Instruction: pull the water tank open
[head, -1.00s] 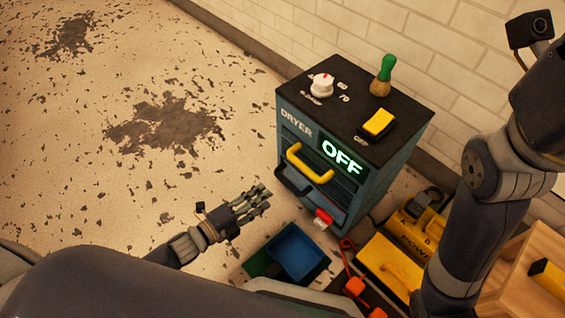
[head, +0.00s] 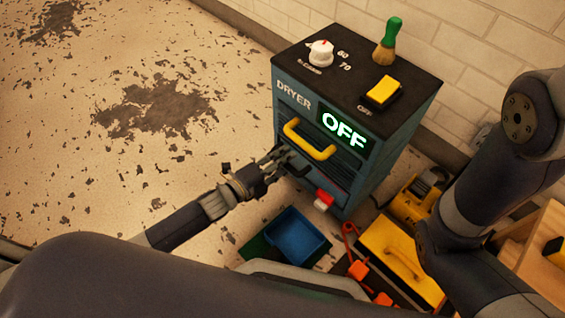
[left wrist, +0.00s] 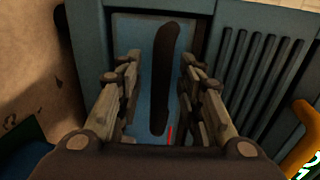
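The dryer (head: 375,185) is a blue-grey cabinet with a black top and a lit OFF display. Low on its front is a light blue panel (left wrist: 137,32) with a black handle (left wrist: 163,80), which I take to be the water tank. My left gripper (head: 281,160) is at this handle and partly hides it in the head view. In the left wrist view its fingers (left wrist: 160,88) are apart, one on each side of the handle, with gaps showing. The panel looks flush with the front. My right arm shows at the right, but its gripper is out of view.
A yellow handle (head: 311,146) sits just above. A red switch (head: 324,199) is lower right of the gripper. A blue tray (head: 297,240), a yellow toolbox (head: 400,258) and a wooden crate (head: 540,255) stand on the floor. The floor at left is clear.

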